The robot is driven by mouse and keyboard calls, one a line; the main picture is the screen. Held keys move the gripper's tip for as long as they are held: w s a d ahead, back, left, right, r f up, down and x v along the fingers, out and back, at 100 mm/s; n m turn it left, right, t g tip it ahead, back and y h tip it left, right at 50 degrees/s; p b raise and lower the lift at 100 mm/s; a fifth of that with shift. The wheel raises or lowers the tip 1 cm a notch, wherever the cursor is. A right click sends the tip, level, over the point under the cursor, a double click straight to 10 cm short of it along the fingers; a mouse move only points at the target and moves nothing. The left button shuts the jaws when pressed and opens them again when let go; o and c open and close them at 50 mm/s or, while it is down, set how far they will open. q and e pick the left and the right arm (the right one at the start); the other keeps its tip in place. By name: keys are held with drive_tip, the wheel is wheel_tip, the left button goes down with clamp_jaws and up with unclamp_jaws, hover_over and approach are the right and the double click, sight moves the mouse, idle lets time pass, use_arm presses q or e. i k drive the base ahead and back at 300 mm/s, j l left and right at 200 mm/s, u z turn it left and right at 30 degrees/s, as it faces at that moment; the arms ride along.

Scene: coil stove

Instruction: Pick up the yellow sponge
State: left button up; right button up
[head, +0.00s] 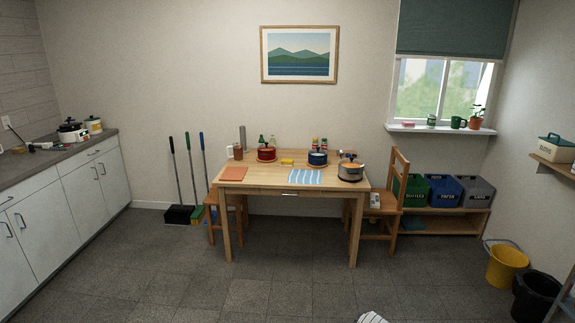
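A small yellow block (287,162) lies on the wooden table (258,181), toward its back edge, between a red pot (266,154) and a blue pot (317,159). It looks like the yellow sponge, but it is too small to be sure. A small yellowish thing (18,150) also lies on the counter at the far left; I cannot tell what it is. Neither of my grippers is in view.
Open floor (250,285) lies before the table. A yellow bucket (506,267) stands right.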

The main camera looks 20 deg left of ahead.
sight(286, 163)
drive_tip(key=i+j+u, duration=0.6)
drive_tip(key=i, duration=0.2)
drive_tip(key=i+j+u, duration=0.1)
drive_tip(key=i+u, duration=0.2)
drive_tip(key=i, duration=0.15)
drive_tip(key=i+u, duration=0.25)
drive_tip(key=i, duration=0.2)
drive_tip(key=i+z, duration=0.1)
drive_tip(key=i, duration=0.35)
drive_tip(key=i+j+z, duration=0.1)
drive_tip(key=i, duration=0.4)
drive_tip(key=i+j+z, duration=0.1)
drive_tip(key=i, duration=0.35)
drive_tip(key=i+j+z, duration=0.15)
drive_tip(key=i+z, duration=0.3)
drive_tip(key=i+j+z, duration=0.2)
drive_tip(key=z, duration=0.25)
drive_tip(key=i+j+z, duration=0.25)
drive_tip(key=j+z, duration=0.25)
drive_tip(key=i+j+z, duration=0.15)
drive_tip(key=j, duration=0.15)
drive_tip(key=i+j+z, duration=0.1)
drive_tip(key=j, duration=0.25)
drive_tip(key=i+j+z, duration=0.15)
drive_tip(key=j, duration=0.2)
